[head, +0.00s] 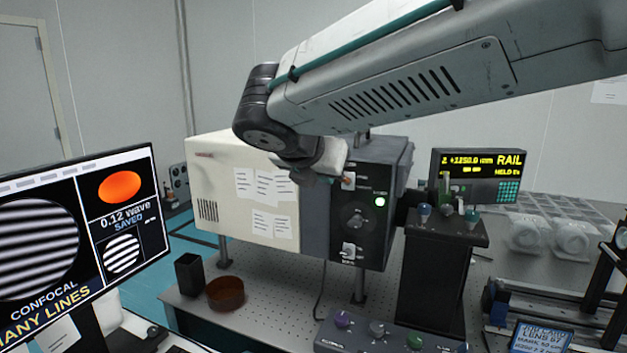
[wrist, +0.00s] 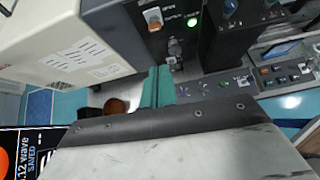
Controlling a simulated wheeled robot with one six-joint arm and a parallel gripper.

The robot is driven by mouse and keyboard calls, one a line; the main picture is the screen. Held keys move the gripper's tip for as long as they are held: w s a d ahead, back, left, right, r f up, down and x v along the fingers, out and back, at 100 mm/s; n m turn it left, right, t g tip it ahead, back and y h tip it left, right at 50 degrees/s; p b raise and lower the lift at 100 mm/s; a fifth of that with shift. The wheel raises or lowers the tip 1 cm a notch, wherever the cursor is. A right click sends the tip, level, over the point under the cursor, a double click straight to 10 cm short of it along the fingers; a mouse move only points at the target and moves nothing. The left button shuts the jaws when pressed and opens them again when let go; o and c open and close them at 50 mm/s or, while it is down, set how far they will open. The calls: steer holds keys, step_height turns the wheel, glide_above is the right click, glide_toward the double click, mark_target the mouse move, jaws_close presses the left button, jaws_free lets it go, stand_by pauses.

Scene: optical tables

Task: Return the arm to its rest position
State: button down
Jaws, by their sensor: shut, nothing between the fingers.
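My arm reaches across the top of the head view from the right, bent at a dark joint. My gripper's teal fingers (wrist: 157,87) show together in the wrist view, shut with nothing between them. In that view they appear in front of the dark control panel (wrist: 168,42) of the cream and black box, which has a lit green lamp. In the head view the wrist is in front of this box (head: 268,190), and the fingers are mostly hidden there. I cannot tell the gap between the fingers and the panel.
A monitor (head: 75,235) stands at the left. A black cup (head: 189,274) and a brown dish (head: 226,293) sit on the perforated table. A black pedestal with knobs (head: 440,265), a rail readout (head: 478,176) and a knob console (head: 385,338) are at the right and front.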

steer(key=s+d+f+m+g+y, duration=0.1)
steer(key=s+d+f+m+g, duration=0.1)
steer(key=s+d+f+m, duration=0.3)
steer(key=s+d+f+m+g+y, duration=0.2)
steer(key=s+d+f+m, duration=0.3)
steer(key=s+m, duration=0.9)
steer(key=s+d+f+m+g+y, duration=0.1)
steer(key=s+d+f+m+g, duration=0.3)
steer(key=s+d+m, duration=0.5)
steer(key=shift+s+d+f+m+y, duration=0.2)
steer(key=shift+d+f+m+y, duration=0.3)
steer(key=shift+m, duration=0.5)
